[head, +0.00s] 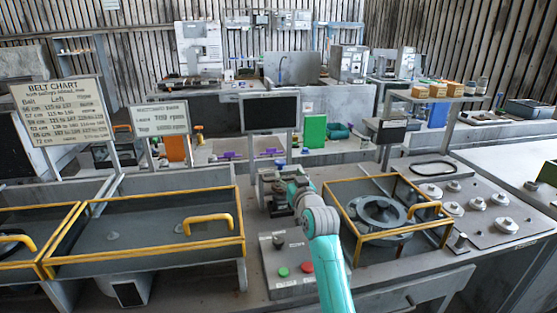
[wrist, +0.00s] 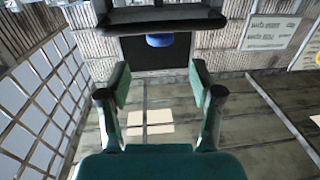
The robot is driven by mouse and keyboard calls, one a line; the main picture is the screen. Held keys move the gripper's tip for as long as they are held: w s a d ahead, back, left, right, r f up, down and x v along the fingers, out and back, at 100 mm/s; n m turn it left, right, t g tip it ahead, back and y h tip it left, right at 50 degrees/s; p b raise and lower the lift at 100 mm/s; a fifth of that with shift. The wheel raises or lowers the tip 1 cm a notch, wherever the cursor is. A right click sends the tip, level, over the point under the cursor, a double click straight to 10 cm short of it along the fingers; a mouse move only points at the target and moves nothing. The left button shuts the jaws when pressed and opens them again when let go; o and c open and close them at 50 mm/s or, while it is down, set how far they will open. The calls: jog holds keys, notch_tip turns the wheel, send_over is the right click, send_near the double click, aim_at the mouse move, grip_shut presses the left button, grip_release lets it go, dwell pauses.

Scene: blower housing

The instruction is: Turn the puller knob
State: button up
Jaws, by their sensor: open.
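A small blue knob (wrist: 160,40) shows in the wrist view, in front of a dark panel and beyond the fingertips. A small blue piece (head: 280,162) shows in the head view just above my wrist; it may be the same knob. My gripper (wrist: 160,84) is open, with nothing between its green-padded fingers, and apart from the blue knob. In the head view my teal arm reaches over the bench, and its wrist hides most of the gripper and the grey machine (head: 268,185) there. No label shows which knob is the puller knob.
A control box (head: 290,285) with a dark knob (head: 278,240), a green button (head: 283,271) and a red button (head: 307,267) sits by my arm. Yellow-framed guards (head: 213,248) stand left and right (head: 350,228). A dark screen (head: 271,112) stands behind.

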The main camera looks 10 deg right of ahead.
aim_at(282, 164)
jog(key=w, duration=1)
jog(key=shift+a, duration=0.4)
jog(key=c, duration=1.2)
